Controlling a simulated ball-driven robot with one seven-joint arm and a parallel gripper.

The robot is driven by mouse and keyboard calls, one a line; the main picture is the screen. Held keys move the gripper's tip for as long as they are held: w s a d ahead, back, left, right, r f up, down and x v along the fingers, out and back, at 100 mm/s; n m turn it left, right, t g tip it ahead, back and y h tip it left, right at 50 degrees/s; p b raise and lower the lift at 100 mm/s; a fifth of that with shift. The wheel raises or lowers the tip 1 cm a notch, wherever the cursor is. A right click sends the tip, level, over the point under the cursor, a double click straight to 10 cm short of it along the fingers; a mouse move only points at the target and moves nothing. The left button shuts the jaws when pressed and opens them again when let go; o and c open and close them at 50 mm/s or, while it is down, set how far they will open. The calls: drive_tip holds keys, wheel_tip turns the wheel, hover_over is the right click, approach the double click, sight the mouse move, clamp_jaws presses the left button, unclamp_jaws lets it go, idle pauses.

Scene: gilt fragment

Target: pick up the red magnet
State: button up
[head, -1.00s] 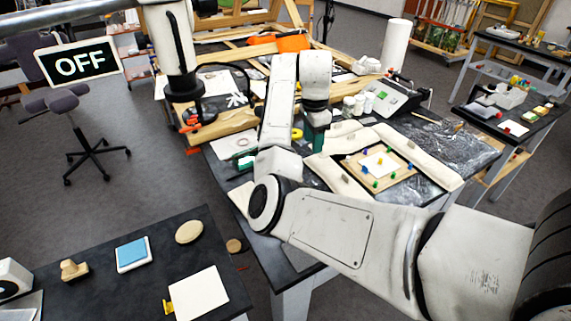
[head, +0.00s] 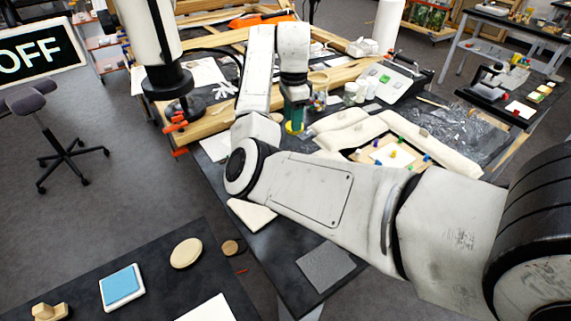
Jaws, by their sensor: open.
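The board (head: 368,157) with several small coloured magnets lies on the dark worktable, partly hidden behind my arm. I cannot make out the red magnet with certainty at this size. My gripper (head: 294,122), teal and dark under the white wrist, points down left of the board, apart from it. It is open, and I see nothing held in it. Its fingertips are small and hard to tell from the yellow ring behind them.
Pale padded cushions (head: 345,132) frame the board. White jars (head: 356,92) and a grey device (head: 388,84) stand behind my gripper. Wooden frame timbers (head: 215,124) lie to its left. Crumpled clear film (head: 465,128) covers the table's right side. A second table (head: 70,270) stands front left.

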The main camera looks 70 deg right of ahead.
drive_tip(key=f+b, duration=0.1)
drive_tip(key=f, duration=0.4)
drive_tip(key=f+b, duration=0.1)
drive_tip(key=f, duration=0.5)
drive_tip(key=w+f+b, duration=0.1)
drive_tip(key=f, duration=0.4)
drive_tip(key=shift+d+f, duration=0.2)
drive_tip(key=shift+f, duration=0.15)
drive_tip(key=shift+c, duration=0.5)
clamp_jaws()
